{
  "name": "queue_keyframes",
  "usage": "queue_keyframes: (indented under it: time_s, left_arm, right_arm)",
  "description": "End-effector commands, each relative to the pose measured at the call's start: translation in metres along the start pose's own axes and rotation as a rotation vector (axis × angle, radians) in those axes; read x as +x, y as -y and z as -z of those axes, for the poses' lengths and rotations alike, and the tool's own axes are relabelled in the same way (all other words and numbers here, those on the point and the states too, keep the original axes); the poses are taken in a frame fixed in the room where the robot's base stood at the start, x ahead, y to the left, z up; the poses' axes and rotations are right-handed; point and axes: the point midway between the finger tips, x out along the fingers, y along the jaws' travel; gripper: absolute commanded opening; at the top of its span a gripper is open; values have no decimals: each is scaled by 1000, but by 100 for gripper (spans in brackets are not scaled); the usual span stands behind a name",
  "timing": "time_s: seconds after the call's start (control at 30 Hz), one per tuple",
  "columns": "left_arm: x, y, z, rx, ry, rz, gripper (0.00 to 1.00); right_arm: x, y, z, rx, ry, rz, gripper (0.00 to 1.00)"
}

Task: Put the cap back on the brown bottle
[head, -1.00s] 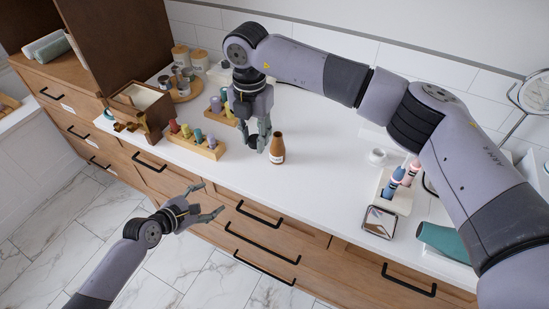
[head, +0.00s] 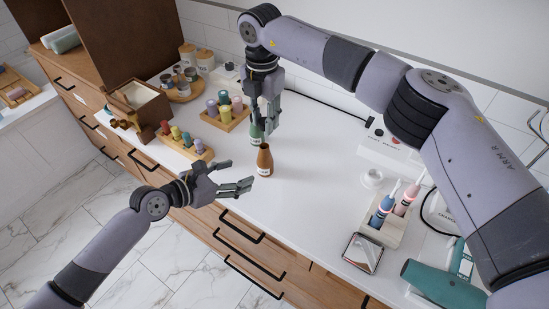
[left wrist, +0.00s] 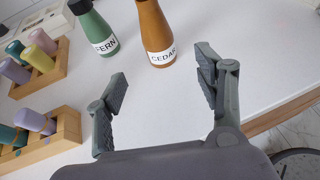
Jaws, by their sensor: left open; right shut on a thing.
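The brown bottle (head: 265,162) stands upright on the white counter, with a CEDAR label in the left wrist view (left wrist: 157,35). Its top is cut off there. A green bottle (head: 256,131) labelled FERN stands behind it and also shows in the left wrist view (left wrist: 95,32), with something dark at its top. My right gripper (head: 266,118) points down at the green bottle's top, shut on what seems to be the dark cap. The fingers mostly hide it, and I cannot tell whether it touches the bottle. My left gripper (head: 240,176) is open and empty, in front of the brown bottle.
Wooden racks of coloured bottles (head: 226,117) (head: 188,144) stand to the left. A wooden box (head: 140,105) is farther left. A toothbrush holder (head: 383,225), a mirror tile (head: 362,253) and a teal hair dryer (head: 435,283) lie to the right. The counter between is clear.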

Motion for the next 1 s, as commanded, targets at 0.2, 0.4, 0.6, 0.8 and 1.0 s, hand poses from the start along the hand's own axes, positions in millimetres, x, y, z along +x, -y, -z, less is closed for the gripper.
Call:
queue_keyframes:
  time_s: [0.2,0.4,0.6,0.8,1.0]
  left_arm:
    - [0,0,0,-1,0,0,63]
    - [5,0,0,-2,1,0,63]
    - [33,0,-2,-1,3,1,63]
    - [73,0,-2,-1,2,1,63]
    - [104,0,-1,-1,1,1,63]
  right_arm:
    - [0,0,1,-1,0,0,18]
    - [0,0,0,-1,0,0,18]
    - [0,0,0,-1,0,0,18]
    - [0,0,0,-1,0,0,18]
    - [0,0,0,-1,0,0,18]
